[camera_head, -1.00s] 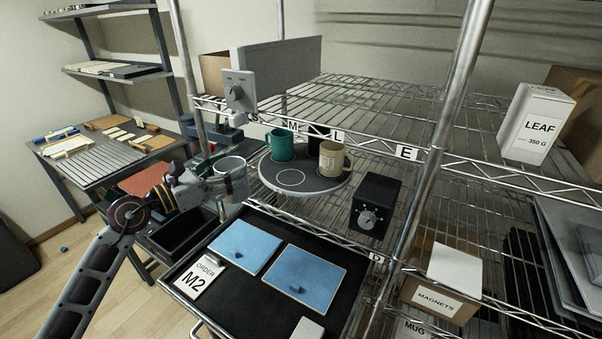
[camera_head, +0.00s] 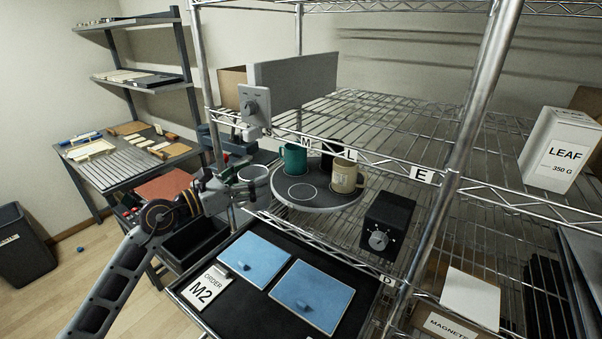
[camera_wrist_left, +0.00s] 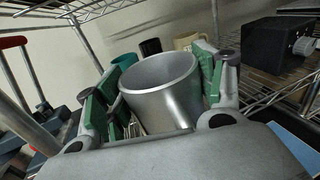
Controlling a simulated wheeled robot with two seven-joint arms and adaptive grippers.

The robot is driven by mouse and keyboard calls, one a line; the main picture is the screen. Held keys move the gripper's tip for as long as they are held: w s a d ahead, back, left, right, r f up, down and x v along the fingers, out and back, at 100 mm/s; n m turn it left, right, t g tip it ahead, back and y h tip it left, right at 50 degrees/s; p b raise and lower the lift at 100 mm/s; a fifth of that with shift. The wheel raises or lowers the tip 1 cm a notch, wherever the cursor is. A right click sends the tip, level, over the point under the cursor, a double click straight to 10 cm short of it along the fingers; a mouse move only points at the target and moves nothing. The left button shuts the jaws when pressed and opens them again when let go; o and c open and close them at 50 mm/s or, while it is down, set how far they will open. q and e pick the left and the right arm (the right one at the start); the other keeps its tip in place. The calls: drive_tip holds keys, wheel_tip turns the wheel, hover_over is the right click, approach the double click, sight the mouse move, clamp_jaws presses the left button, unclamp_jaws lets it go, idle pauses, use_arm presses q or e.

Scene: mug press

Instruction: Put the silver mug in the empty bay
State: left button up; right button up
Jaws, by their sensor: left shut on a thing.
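The silver mug (camera_head: 255,183) is held by my left gripper (camera_head: 238,187), just left of a round grey tray (camera_head: 330,203) on the wire shelf. In the left wrist view the silver mug (camera_wrist_left: 160,100) sits upright or nearly so between the green pads of the left gripper (camera_wrist_left: 163,78), its open rim showing. The tray holds a teal mug (camera_head: 294,158), a beige mug (camera_head: 344,176) and a dark mug (camera_head: 327,160) partly hidden behind. An empty marked circle (camera_head: 302,193) lies at the tray's front left. My right gripper is out of view.
A black box with a dial (camera_head: 388,222) stands right of the tray. Shelf posts (camera_head: 476,110) flank the bay. Below is a black surface with blue plates (camera_head: 312,296) and an order card (camera_head: 201,289).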

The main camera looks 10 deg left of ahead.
use_arm(q)
drive_tip(key=p+x, duration=0.3)
drive_tip(key=x, duration=1.2)
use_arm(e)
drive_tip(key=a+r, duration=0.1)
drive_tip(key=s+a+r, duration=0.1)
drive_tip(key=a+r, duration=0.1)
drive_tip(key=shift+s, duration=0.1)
use_arm(q)
drive_tip(key=shift+w+d+r, duration=0.1)
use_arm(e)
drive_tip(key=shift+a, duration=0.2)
use_arm(q)
drive_tip(key=shift+d, duration=0.1)
drive_tip(key=shift+w+d+f, duration=0.1)
drive_tip(key=shift+w+f, duration=0.1)
drive_tip(key=shift+f, duration=0.65)
drive_tip(key=shift+w+d+f, duration=0.1)
drive_tip(key=shift+w+f, duration=0.05)
drive_tip(key=shift+f, duration=0.75)
drive_tip(key=shift+f, duration=0.2)
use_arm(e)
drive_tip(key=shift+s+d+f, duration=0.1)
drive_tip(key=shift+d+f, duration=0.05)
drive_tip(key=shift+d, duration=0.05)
